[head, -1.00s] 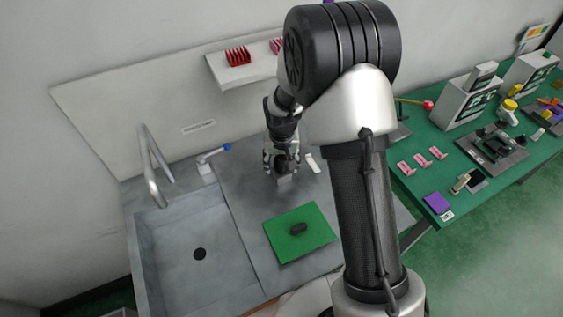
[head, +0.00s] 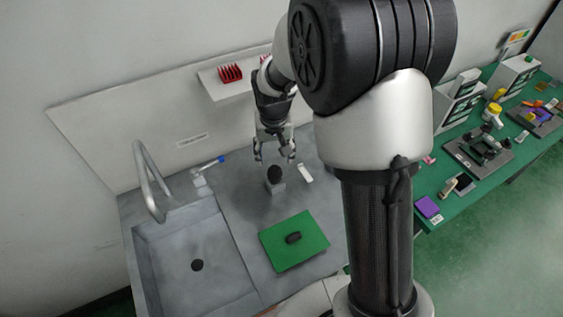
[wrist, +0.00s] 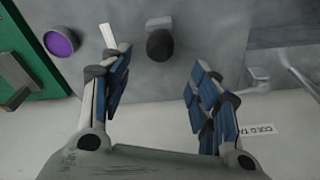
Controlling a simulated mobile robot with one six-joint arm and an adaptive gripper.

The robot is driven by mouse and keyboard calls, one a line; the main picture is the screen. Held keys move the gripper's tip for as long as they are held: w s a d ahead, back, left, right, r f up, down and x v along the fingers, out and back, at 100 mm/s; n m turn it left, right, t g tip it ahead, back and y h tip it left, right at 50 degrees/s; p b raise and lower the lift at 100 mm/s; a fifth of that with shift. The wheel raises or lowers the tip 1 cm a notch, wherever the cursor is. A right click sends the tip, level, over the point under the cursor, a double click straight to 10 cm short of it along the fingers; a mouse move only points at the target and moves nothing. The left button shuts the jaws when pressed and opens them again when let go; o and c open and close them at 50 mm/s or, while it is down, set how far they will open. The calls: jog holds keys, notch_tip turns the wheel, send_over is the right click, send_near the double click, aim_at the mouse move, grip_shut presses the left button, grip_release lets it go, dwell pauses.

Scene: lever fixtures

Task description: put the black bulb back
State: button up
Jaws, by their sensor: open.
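The black bulb (head: 275,174) stands on a small light-grey block on the grey counter, behind the green mat. In the wrist view the bulb (wrist: 160,44) shows as a dark round shape on its grey holder (wrist: 158,23). My gripper (head: 274,158) is open and empty above and behind the bulb, apart from it. In the wrist view the open fingers (wrist: 158,85) lie to either side with a clear gap between them. How deep the bulb sits in the block cannot be told.
A green mat (head: 275,259) with a dark object (head: 293,238) lies in front. A white tag (head: 305,173) lies right of the bulb. A shelf (head: 225,92) hangs behind.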

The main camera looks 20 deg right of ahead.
jog(key=s+r, duration=0.5)
jog(key=r, duration=0.4)
jog(key=s+r+n+t, duration=0.1)
jog(key=s+r, duration=0.3)
jog(key=s, duration=0.7)
jog(key=s+r+n+t, duration=0.1)
jog(key=s+r, duration=0.3)
jog(key=s, duration=0.7)
jog(key=shift+d+r+t, duration=0.2)
jog(key=shift+d+t, duration=0.05)
jog(key=shift+t, duration=0.15)
jog(key=shift+f+b, duration=0.9)
jog(key=shift+b, duration=0.05)
